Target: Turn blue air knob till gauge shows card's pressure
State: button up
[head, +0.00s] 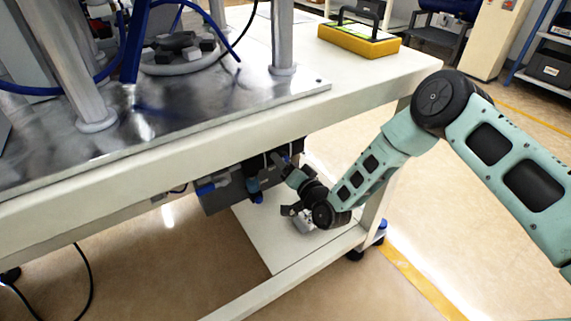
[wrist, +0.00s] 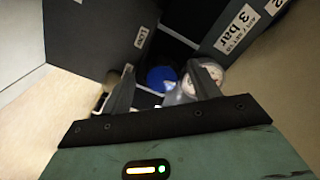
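In the wrist view, the blue knob (wrist: 160,78) shows between and beyond the two fingers of my gripper (wrist: 161,68). The fingers stand apart, and I cannot tell whether either touches the knob. A round gauge (wrist: 213,72) with a pale face is just right of the knob, partly behind the right finger; its reading is not legible. A white card (wrist: 243,22) reading "3 bar" is on a dark surface at upper right. In the head view, my gripper (head: 279,163) is under the table edge, by dark equipment with blue parts.
A dark panel (wrist: 98,30) with a small "Line" label stands at left in the wrist view. The bench top (head: 290,112) overhangs my gripper, with a lower shelf (head: 270,235) below. A yellow case (head: 360,42) lies on the bench. Floor at right is open.

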jog(key=p+v, duration=0.4)
jog(key=v, duration=1.3)
jog(key=shift+s+d, duration=0.15)
